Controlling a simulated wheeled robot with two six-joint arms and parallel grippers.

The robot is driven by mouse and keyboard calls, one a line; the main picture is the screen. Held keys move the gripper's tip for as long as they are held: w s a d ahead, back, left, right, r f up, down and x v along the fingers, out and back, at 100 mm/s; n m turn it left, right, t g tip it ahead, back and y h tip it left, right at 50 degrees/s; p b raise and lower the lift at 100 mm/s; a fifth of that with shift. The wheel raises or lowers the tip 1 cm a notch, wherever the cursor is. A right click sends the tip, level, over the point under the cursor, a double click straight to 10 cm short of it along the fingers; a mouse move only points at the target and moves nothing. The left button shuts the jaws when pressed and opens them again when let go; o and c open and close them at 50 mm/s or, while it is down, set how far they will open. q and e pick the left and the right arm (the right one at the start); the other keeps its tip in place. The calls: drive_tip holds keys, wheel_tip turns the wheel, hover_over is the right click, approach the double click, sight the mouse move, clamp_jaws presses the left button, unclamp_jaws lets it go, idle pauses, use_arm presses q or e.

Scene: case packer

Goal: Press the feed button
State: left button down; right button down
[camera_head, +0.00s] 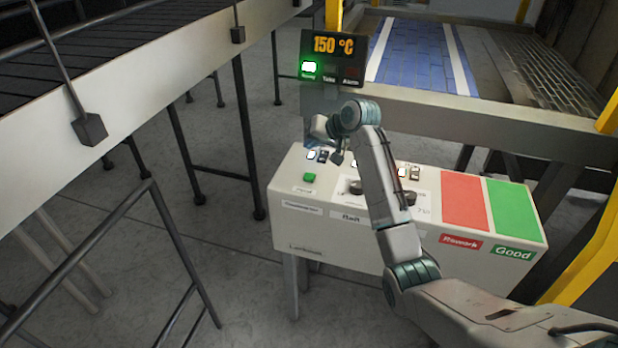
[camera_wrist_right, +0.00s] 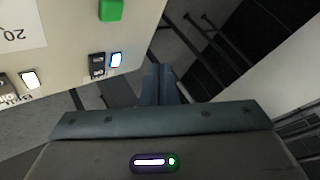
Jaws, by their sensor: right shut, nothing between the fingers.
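The control box (camera_head: 330,232) has a green square button (camera_head: 309,177) at the left of its sloped top, with a small label below it that is too blurred to read surely. The green button also shows at the top edge of the right wrist view (camera_wrist_right: 111,9), partly cut off. My right gripper (camera_head: 337,158) is above the rear of the box top, behind and to the right of the green button and apart from it. Its fingers are shut and empty in the right wrist view (camera_wrist_right: 158,72). My left gripper is not in view.
Lit rocker switches (camera_head: 312,155) sit behind the green button, with dark knobs (camera_head: 356,187) to its right. Red (camera_head: 465,200) and green (camera_head: 515,212) pads lie at the box's right. A display (camera_head: 333,57) reads 150 °C. A conveyor (camera_head: 150,80) stands left.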

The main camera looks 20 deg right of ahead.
drive_tip(key=b, duration=0.6)
hover_over(312, 177)
wheel_tip(312, 177, down, 5)
drive_tip(key=shift+f, duration=1.45)
drive_tip(key=shift+f, duration=0.1)
idle(0.4)
drive_tip(key=shift+f+p, duration=0.3)
drive_tip(key=shift+p, duration=0.05)
